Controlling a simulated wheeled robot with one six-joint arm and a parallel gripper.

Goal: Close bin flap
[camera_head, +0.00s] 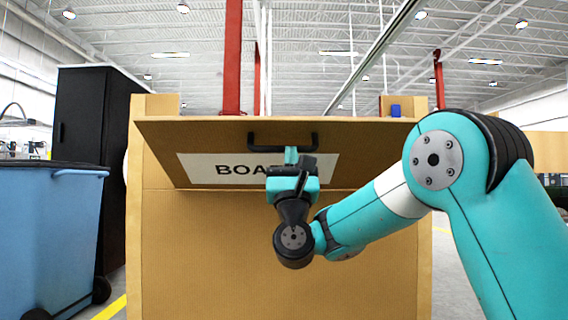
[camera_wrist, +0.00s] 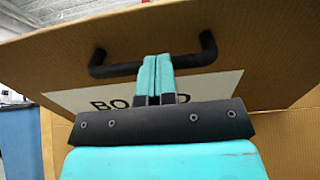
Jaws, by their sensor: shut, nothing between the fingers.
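The bin flap (camera_head: 350,135) is a brown panel along the top of a brown bin (camera_head: 270,260). It is tilted outward, so its underside or front face with a white "BOARD" label (camera_head: 200,168) shows. A black bar handle (camera_head: 262,136) is fixed on the flap; it also shows in the wrist view (camera_wrist: 112,69). My gripper (camera_head: 291,152) is in front of the flap, its fingers (camera_wrist: 156,76) together and pointing at the handle's middle. The fingers overlap the handle bar in view; I cannot tell whether they touch it. My gripper covers part of the label.
A blue wheeled bin (camera_head: 50,235) stands at the left, with a black cabinet (camera_head: 88,150) behind it. A red post (camera_head: 232,60) rises behind the brown bin. Floor with yellow lines shows at both sides.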

